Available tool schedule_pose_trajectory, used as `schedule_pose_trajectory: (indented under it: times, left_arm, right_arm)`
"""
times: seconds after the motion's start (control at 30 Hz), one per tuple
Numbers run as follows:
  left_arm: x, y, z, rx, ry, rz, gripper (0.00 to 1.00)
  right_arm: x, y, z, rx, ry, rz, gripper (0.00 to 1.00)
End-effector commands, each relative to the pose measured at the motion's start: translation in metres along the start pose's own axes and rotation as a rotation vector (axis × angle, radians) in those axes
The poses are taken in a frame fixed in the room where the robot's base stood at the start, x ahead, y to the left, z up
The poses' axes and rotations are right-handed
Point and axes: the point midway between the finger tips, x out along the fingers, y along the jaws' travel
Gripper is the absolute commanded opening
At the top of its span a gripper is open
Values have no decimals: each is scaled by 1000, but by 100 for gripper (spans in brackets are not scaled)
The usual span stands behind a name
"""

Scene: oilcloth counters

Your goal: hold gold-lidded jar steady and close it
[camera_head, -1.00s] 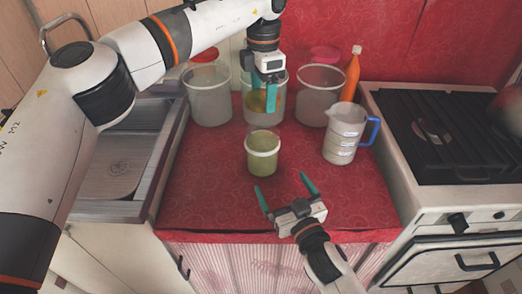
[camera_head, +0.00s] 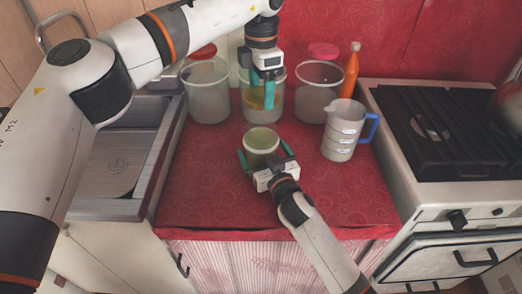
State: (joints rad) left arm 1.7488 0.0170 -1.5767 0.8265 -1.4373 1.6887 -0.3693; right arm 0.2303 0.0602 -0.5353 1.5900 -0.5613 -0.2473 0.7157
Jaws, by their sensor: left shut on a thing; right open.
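A small open jar (camera_head: 261,137) with a pale rim and greenish body stands upright on the red counter. My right gripper (camera_head: 266,158) is open at its near side, with a finger on either side of it; contact is not clear. My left gripper (camera_head: 263,98) points down farther back, shut on what looks like the gold lid (camera_head: 257,102). The lid overlaps the middle large clear jar (camera_head: 275,108) in view and is partly hidden by the fingers.
Large clear jars stand left (camera_head: 209,100) and right (camera_head: 319,95) at the back, with a red lid (camera_head: 203,51) and a pink lid (camera_head: 323,50) behind. A measuring jug (camera_head: 341,135), an orange bottle (camera_head: 350,70) and a stove (camera_head: 440,130) are right. Front counter is clear.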

Motion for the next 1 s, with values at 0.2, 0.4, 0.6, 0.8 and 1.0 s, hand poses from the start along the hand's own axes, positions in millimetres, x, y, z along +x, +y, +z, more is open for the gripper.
schedule_pose_trajectory:
  times: [0.2,0.4,0.6,0.8,1.0]
  left_arm:
    - [0,0,0,0,0,0,50]
    - [0,0,0,0,0,0,50]
    - [0,0,0,0,0,0,50]
    - [4,0,0,0,-1,1,50]
    - [30,0,1,1,-3,2,50]
  right_arm:
    - [2,0,0,1,1,1,100]
    - [1,0,0,1,1,0,82]
    - [1,0,0,1,1,0,49]
    - [1,0,0,1,1,0,38]
    - [1,0,0,1,1,0,38]
